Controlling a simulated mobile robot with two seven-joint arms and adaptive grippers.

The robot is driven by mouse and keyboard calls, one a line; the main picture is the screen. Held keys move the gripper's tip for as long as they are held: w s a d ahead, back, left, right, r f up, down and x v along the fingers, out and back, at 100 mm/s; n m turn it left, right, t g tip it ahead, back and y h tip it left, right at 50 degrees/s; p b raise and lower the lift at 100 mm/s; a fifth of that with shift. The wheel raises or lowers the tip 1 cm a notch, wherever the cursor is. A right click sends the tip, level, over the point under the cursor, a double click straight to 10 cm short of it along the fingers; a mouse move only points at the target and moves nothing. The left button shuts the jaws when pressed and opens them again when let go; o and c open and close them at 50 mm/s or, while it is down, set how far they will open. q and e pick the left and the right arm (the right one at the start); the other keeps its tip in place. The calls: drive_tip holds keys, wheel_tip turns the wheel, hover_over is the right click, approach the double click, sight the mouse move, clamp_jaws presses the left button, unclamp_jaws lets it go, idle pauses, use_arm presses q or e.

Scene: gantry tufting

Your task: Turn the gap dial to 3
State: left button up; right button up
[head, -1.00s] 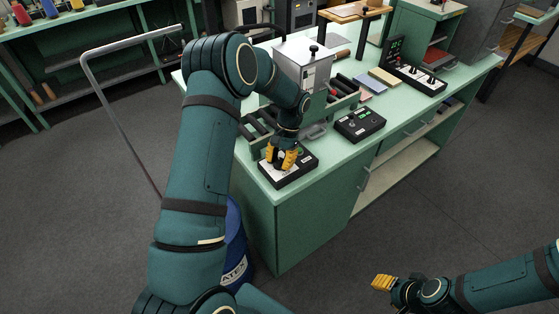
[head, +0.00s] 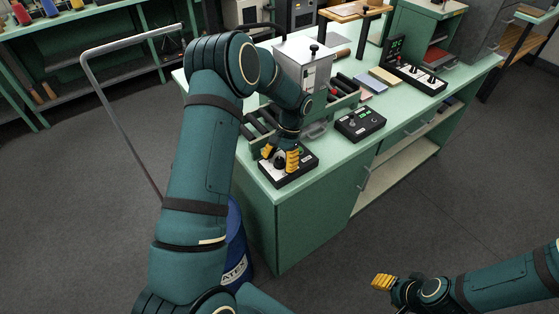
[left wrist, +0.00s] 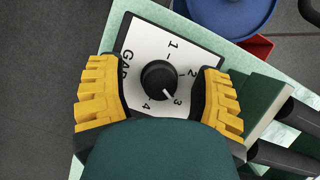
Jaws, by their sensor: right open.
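The gap dial (left wrist: 158,80) is a round black knob on a white plate (left wrist: 135,49) marked GAP, with numbers 1 to 4. Its white pointer mark points at the 3. In the head view the dial (head: 280,162) is on a dark control box (head: 291,178) at the bench's near corner. My left gripper (head: 280,157) is over it, with yellow fingers spread on both sides of the knob. In the left wrist view the fingers (left wrist: 160,95) stand clear of the knob. My right gripper (head: 382,283) is open and empty, low at the right, away from the bench.
A second control box (head: 360,123) is to the right on the green bench (head: 259,194). A grey machine (head: 304,66) with rollers stands behind the dial box. A blue drum (head: 236,245) stands on the floor beside the bench. A lever panel (head: 416,75) is farther back.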

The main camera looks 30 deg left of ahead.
use_arm(q)
drive_tip(key=shift+r, duration=0.1)
drive_tip(key=v, duration=1.2)
drive_tip(key=shift+s, duration=0.15)
